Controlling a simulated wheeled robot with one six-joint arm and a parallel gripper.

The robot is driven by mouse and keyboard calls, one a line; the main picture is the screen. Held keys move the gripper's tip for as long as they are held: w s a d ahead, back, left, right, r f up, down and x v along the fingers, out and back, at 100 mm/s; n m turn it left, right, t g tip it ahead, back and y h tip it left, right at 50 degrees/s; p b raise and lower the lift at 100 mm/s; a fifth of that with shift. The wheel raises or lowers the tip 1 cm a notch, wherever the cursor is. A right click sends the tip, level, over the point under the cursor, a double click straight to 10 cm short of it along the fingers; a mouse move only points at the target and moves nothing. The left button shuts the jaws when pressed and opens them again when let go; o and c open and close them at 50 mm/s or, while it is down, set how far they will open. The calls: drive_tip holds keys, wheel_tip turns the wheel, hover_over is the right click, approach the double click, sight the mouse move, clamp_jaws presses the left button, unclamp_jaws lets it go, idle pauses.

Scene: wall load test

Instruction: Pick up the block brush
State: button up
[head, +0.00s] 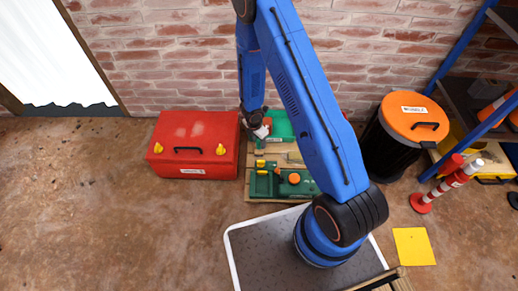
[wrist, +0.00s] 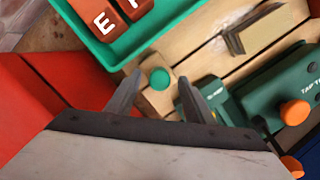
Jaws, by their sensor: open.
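A pale wooden block with dark grey bristle-like edges, which looks like the block brush (wrist: 266,30), lies on the slatted wooden pallet at the upper right of the wrist view. It is small in the head view (head: 295,157), partly beside my blue arm. My gripper (wrist: 160,76) is open, its two grey fingers apart, left of and below the brush in the wrist view, not touching it. A small wooden piece with a green round top (wrist: 159,79) shows between the fingertips; I cannot tell its depth. In the head view my gripper (head: 260,131) hangs over the pallet's far left part.
A green tray (wrist: 100,52) with red-brown lettered blocks (wrist: 103,19) lies beside the brush. A green tool with an orange knob (wrist: 294,112) is at right. A red case (head: 195,145) stands left of the pallet (head: 262,209). An orange-lidded bin (head: 412,117) stands right.

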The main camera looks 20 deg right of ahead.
drive_tip(key=shift+w+d+f, duration=0.1)
drive_tip(key=shift+d+f, duration=0.1)
drive_tip(key=shift+f, duration=1.45)
clamp_jaws()
drive_tip(key=shift+r, duration=5)
drive_tip(key=c, duration=1)
unclamp_jaws()
